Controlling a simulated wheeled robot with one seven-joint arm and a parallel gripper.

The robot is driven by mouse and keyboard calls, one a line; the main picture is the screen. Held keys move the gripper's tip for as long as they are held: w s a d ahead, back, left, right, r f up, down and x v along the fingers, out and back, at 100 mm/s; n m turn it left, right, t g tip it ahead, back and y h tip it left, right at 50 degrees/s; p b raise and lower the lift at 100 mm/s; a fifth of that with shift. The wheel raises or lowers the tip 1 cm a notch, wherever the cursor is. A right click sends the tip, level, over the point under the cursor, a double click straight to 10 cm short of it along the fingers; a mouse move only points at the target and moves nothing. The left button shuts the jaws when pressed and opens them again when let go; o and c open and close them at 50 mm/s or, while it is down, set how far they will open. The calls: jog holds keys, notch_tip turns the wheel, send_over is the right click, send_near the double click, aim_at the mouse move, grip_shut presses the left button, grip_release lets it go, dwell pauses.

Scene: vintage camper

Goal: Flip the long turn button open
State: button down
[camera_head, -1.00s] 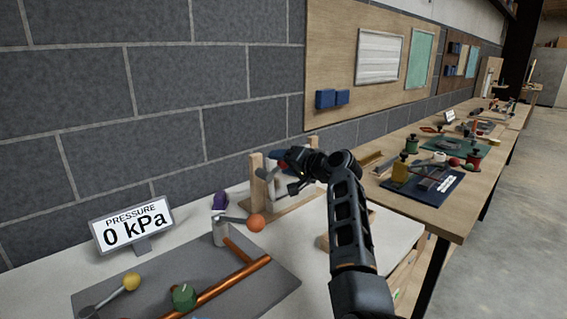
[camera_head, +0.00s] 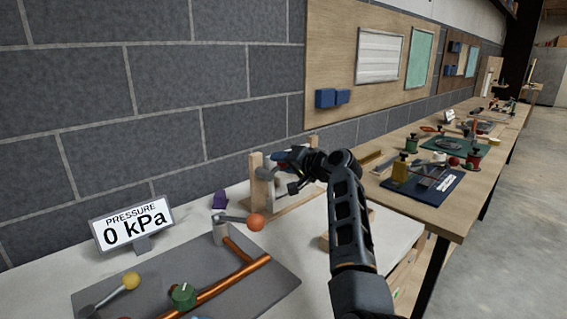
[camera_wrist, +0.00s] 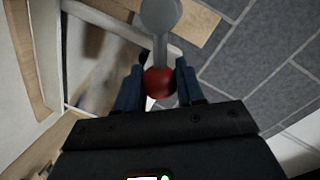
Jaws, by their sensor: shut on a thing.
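The long turn button is a grey lever with a round disc (camera_wrist: 161,14) at one end and a red ball knob (camera_wrist: 160,82) at the other, in the wrist view. My gripper (camera_wrist: 160,84) has its blue fingers on either side of the knob and is shut on it. In the head view my gripper (camera_head: 286,158) is at the upper part of a wooden frame (camera_head: 257,190). The grey end of the turn button (camera_head: 265,174) shows beside the left post. The knob is hidden there by my gripper.
A lever with an orange ball (camera_head: 256,222) stands in front of the frame, near a small purple piece (camera_head: 220,199). A pressure display (camera_head: 132,224) reads 0 kPa at left. A grey board (camera_head: 240,292) with a copper pipe lies in front. The block wall is close behind.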

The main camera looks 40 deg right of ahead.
aim_at(268, 172)
jog(key=shift+r, duration=0.1)
jog(key=n+b, duration=0.1)
jog(key=a+r+n+h+b, duration=0.1)
jog(key=shift+r+n, duration=0.15)
jog(key=shift+n, duration=0.25)
jog(key=n+b, duration=0.1)
jog(key=a+r+n+h+b, duration=0.1)
jog(key=n, duration=0.1)
jog(key=shift+s+a+r+t, duration=0.1)
jog(key=shift+a+r+t, duration=0.1)
jog(key=shift+t, duration=0.1)
jog(key=shift+a+r+n+t+h+b, duration=0.2)
jog(key=shift+a+r+n+h+b, duration=0.15)
jog(key=shift+a+n+b, duration=0.7)
jog(key=shift+a+r+n+t+h+b, duration=0.2)
jog(key=shift+a+n+h+b, duration=0.3)
jog(key=shift+n, duration=0.95)
jog(key=shift+a, duration=0.15)
jog(key=c, duration=0.7)
grip_release()
jog(key=shift+f, duration=0.1)
jog(key=shift+c, duration=0.2)
jog(key=s+a, duration=0.1)
jog(key=s, duration=0.6)
jog(key=shift+s+a+r+b, duration=0.15)
jog(key=shift+s+r+b, duration=0.2)
jog(key=shift+b, duration=0.05)
